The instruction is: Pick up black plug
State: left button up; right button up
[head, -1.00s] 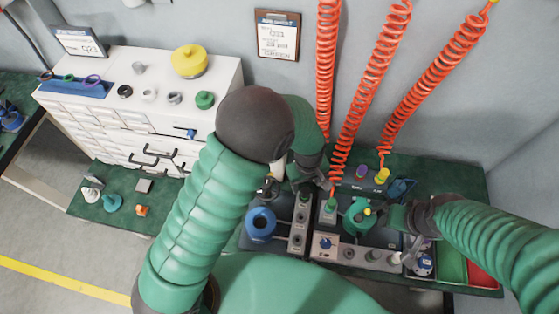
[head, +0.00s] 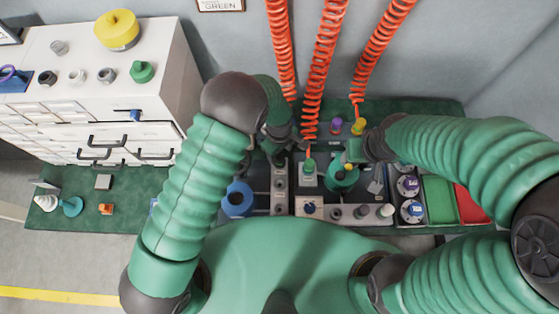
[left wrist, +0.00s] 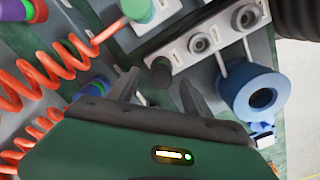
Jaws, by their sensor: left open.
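The black plug (left wrist: 161,74) is in the left wrist view, at the end of a pale socket strip. It lies between the two fingers of my left gripper (left wrist: 160,92), which is open. I cannot tell whether the fingers touch it. In the head view my left gripper (head: 279,154) points down at the far end of the strip, and the plug is hidden there. My right gripper (head: 358,152) is near the green round part at the right side of the bench; its fingers are not clear.
The pale socket strip (left wrist: 200,45) has open sockets beside the plug. A blue ring (left wrist: 258,97) and a green plug (left wrist: 137,8) are close by. Red coiled hoses (head: 322,75) hang behind the bench. Green and red bins (head: 438,199) are at right. A white drawer cabinet (head: 160,70) stands left.

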aim_at(280, 156)
pick_arm(q)
notch_tip(280, 156, down, 4)
jog(key=b, duration=0.2)
jog(key=shift+s+d+r+b, duration=0.1)
jog(key=shift+s+b, duration=0.05)
jog(key=shift+b, duration=0.2)
jog(key=shift+w+a, duration=0.2)
jog(key=shift+c, duration=1.2)
jog(key=shift+s, duration=0.15)
jog(key=c, duration=0.5)
jog(key=shift+d, duration=0.1)
grip_shut()
